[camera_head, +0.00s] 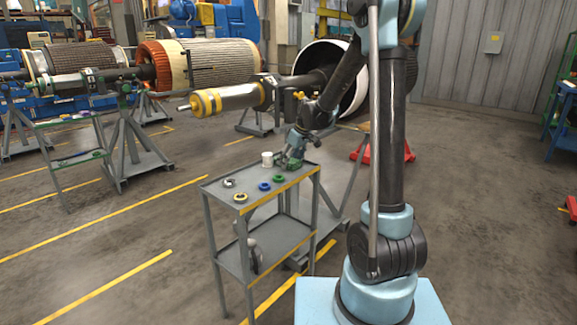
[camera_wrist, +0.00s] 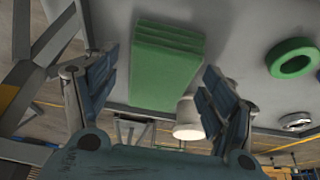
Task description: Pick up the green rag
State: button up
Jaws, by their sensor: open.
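The green rag (camera_wrist: 168,62) is a folded, layered block lying on the grey cart top, seen in the wrist view. My gripper (camera_wrist: 160,70) is open, with one finger on each side of the rag in that picture. Whether the fingers touch it or are still above it, I cannot tell. In the head view my gripper (camera_head: 291,157) is low over the far right corner of the cart, and it largely hides the rag there.
A white cup (camera_head: 267,159) stands close beside my gripper. A green ring (camera_head: 279,178), a blue ring (camera_head: 264,187), a yellow ring (camera_head: 240,197) and a silver ring (camera_head: 229,183) lie on the cart top (camera_head: 251,175). A large rotor (camera_head: 225,98) extends behind the cart.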

aim_at(291, 160)
jog(key=c, duration=1.1)
jog(key=shift+c, duration=0.2)
notch_tip(291, 160, up, 10)
